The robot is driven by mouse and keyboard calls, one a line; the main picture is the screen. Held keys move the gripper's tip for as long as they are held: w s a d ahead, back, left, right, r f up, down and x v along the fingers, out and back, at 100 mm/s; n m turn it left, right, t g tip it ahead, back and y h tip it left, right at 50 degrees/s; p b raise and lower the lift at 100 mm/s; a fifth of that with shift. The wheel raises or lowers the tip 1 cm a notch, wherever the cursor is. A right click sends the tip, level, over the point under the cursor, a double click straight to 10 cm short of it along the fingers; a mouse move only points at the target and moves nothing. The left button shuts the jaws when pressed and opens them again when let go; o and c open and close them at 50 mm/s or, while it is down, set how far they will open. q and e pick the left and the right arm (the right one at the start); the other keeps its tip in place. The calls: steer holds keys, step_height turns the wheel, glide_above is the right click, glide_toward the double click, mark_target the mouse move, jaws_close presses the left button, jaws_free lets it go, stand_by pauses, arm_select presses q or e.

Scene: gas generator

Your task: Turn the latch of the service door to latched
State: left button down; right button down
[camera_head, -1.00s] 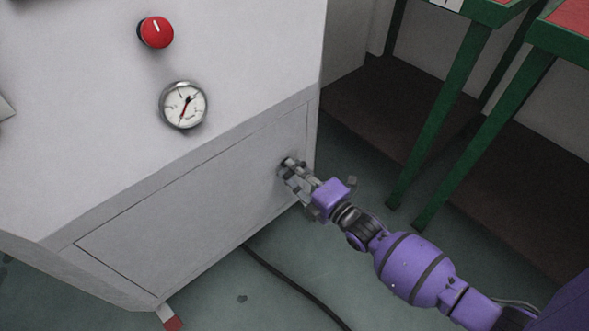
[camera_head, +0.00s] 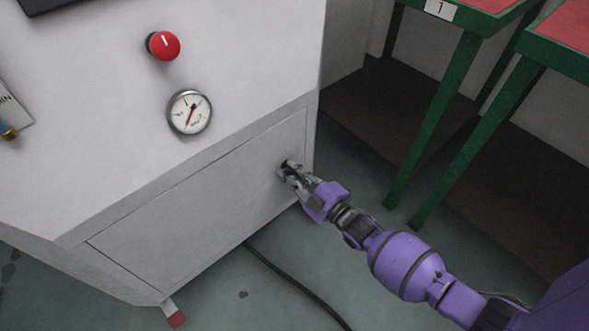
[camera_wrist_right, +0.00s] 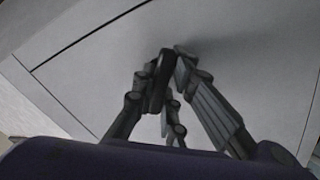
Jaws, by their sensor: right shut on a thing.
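The service door (camera_head: 200,222) is the wide grey panel low on the grey cabinet, and it looks flush with the cabinet face. It also fills the upper part of the right wrist view (camera_wrist_right: 100,62). The latch (camera_head: 287,165) is a small dark piece near the door's right end. My right gripper (camera_head: 286,172) is at the door face with its fingers shut around the latch. In the right wrist view the fingers (camera_wrist_right: 165,70) close on the dark latch (camera_wrist_right: 158,84). They hide much of it, so I cannot tell its exact angle. My left gripper is out of view.
A red knob (camera_head: 163,45) and a round gauge (camera_head: 189,112) sit on the cabinet above the door. Green table legs (camera_head: 438,122) stand to the right. A black cable (camera_head: 295,287) lies on the floor below.

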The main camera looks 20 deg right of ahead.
steer(key=m+p, duration=0.1)
steer(key=m, duration=0.4)
steer(key=shift+m, duration=0.3)
steer(key=m, duration=0.4)
steer(key=shift+m, duration=0.4)
steer(key=c, duration=1.8)
jaws_free()
steer(key=shift+o, duration=0.2)
steer(key=v, duration=1.2)
